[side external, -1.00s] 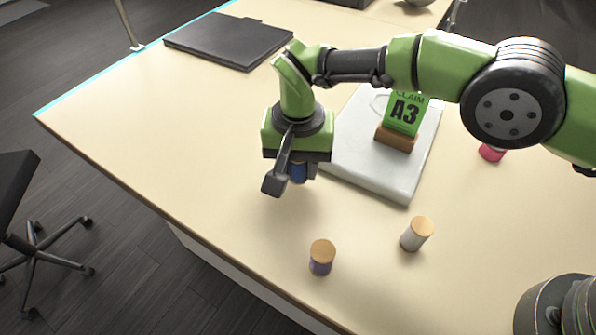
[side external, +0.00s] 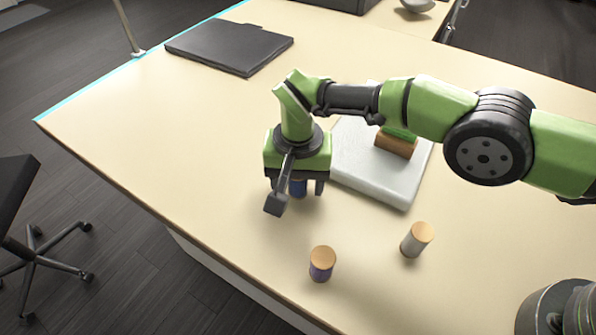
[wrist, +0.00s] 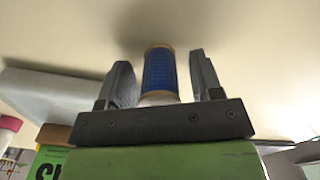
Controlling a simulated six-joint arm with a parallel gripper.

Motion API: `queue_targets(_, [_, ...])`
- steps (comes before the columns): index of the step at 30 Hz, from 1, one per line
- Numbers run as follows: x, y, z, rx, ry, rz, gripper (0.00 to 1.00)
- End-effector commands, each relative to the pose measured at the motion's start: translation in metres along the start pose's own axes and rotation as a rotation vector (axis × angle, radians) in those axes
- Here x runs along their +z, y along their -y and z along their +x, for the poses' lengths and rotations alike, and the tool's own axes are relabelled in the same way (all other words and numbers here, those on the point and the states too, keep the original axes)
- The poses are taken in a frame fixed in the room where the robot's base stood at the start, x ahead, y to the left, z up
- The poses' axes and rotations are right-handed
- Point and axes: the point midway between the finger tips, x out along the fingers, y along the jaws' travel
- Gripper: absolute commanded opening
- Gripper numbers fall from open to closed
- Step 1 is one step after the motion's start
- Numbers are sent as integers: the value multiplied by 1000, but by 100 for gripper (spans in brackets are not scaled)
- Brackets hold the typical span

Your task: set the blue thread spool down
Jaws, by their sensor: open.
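The blue thread spool (side external: 298,188) is under my gripper in the side view, mostly hidden by the gripper body and wrist camera. In the wrist view the blue spool (wrist: 160,70) stands between the two fingers, with a gap on each side. My gripper (side external: 297,192) is open around it, low over the table; it also shows in the wrist view (wrist: 162,72). The spool's far end appears to meet the tabletop, though the contact itself is not clear.
A purple spool (side external: 322,265) and a grey-white spool (side external: 416,240) stand nearer the front. A pale board (side external: 375,183) with a wooden block (side external: 396,145) and green sign lies to the right. A black folder (side external: 230,47) lies behind. The table left of my gripper is clear.

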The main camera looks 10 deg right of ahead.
Motion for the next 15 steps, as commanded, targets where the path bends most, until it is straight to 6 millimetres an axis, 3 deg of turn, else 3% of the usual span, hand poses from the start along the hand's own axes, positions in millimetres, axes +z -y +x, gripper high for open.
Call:
queue_targets(5, [0, 0, -8, -2, -1, 0, 60])
queue_targets(10, [0, 0, -36, -3, 0, 2, 60])
queue_targets(15, [0, 1, -78, -5, -2, 1, 60])
